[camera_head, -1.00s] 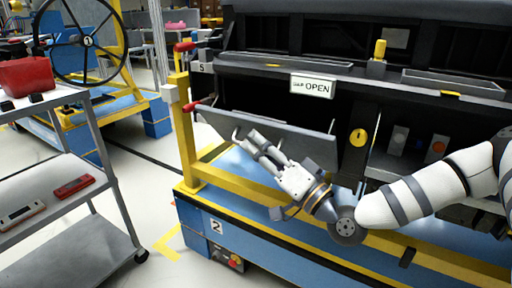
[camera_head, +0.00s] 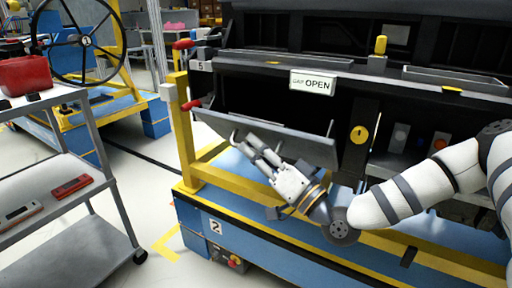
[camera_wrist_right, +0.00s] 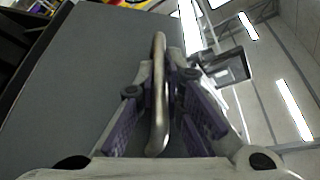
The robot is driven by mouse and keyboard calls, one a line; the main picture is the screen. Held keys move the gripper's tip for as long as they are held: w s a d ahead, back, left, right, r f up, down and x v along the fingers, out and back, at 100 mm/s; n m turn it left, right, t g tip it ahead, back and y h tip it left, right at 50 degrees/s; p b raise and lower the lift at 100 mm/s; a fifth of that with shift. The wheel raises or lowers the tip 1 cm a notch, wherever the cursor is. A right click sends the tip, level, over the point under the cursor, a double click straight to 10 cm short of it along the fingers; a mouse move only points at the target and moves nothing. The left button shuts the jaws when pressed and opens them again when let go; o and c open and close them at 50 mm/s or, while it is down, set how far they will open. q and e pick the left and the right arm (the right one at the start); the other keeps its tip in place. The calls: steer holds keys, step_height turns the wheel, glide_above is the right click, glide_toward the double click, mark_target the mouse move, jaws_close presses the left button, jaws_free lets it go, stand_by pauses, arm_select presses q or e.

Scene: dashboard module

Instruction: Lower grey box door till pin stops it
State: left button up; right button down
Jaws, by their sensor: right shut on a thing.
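The grey box door (camera_head: 290,147) hangs partly open and tilted outward at the front of the dashboard module, below the OPEN label (camera_head: 312,83). My right gripper (camera_head: 246,142) is at the door's outer face, near its left part. In the right wrist view the door (camera_wrist_right: 85,75) fills the left side, and a metal bar handle (camera_wrist_right: 159,95) runs between the fingers of my right gripper (camera_wrist_right: 167,100), which are shut on it. I cannot make out the pin that stops the door. My left gripper is not in view.
The module's yellow frame (camera_head: 184,130) and blue base stand below and left of the door. A grey cart (camera_head: 75,200) stands at the left, with free floor between.

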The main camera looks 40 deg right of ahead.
steer(key=c, duration=1.7)
jaws_free()
steer(key=shift+a+f, duration=0.2)
steer(key=shift+f, duration=0.2)
steer(key=shift+r, duration=0.1)
steer(key=v, duration=1.2)
steer(key=shift+s+d+r, duration=0.1)
